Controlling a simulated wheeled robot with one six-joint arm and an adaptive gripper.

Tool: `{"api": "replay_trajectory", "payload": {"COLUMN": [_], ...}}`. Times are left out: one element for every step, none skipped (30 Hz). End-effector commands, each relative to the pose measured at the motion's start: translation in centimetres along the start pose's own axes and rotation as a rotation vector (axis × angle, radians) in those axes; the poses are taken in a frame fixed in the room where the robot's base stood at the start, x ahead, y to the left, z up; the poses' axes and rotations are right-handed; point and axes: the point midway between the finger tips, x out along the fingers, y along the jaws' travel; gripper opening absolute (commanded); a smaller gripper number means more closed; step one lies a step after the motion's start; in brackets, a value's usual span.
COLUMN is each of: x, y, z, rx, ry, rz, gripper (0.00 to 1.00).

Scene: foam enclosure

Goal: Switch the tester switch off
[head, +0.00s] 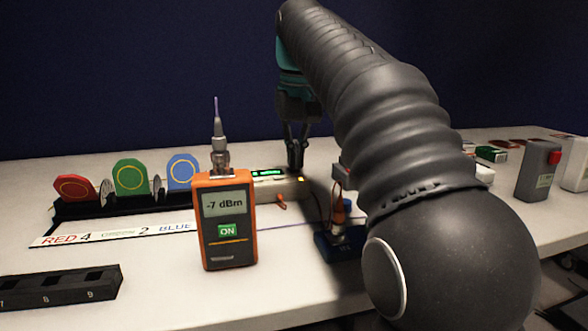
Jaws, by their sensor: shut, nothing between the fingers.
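An orange handheld meter (229,245) stands upright on the white table, left of centre. Its screen reads -7 dBm and a green label on it reads ON. A low pale box (287,190) with a lit green display sits behind the meter and is partly hidden by it. A small yellow spot (301,179) shows at the box's right end. My gripper (295,167) points down at the right end of this box, shut and empty. I cannot tell whether its tips touch the box. I cannot make out a switch lever clearly.
Red, green and blue discs (130,177) stand in a black rack at left, behind a labelled strip (118,235). A black numbered block (62,287) lies at front left. A blue-based fixture (340,244) stands beside my arm. Boxes (538,172) stand at right.

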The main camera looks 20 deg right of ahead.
Motion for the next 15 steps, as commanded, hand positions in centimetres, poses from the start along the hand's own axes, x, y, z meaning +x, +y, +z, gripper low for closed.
{"api": "replay_trajectory", "payload": {"x": [0.11,0.15,0.20,0.23,0.27,0.33,0.36,0.40,0.45,0.49,0.53,0.58,0.62,0.66,0.71], "y": [0.00,0.00,0.00,0.00,0.00,0.00,0.00,0.00,0.00,0.00,0.00,0.00,0.00,0.00,0.00], "z": [0.02,0.03,0.04,0.04,0.05,0.05,0.06,0.07,0.07,0.08,0.09,0.09,0.10,0.10,0.11], "rx": [0.000,0.000,0.000,0.000,0.000,0.000,0.000,0.000,0.000,0.000,0.000,0.000,0.000,0.000,0.000], "ry": [0.000,0.000,0.000,0.000,0.000,0.000,0.000,0.000,0.000,0.000,0.000,0.000,0.000,0.000,0.000], "rz": [0.000,0.000,0.000,0.000,0.000,0.000,0.000,0.000,0.000,0.000,0.000,0.000,0.000,0.000,0.000], "gripper": [0.00,0.00,0.00,0.00,0.00,0.00,0.00,0.00,0.00,0.00,0.00,0.00,0.00,0.00,0.00]}}
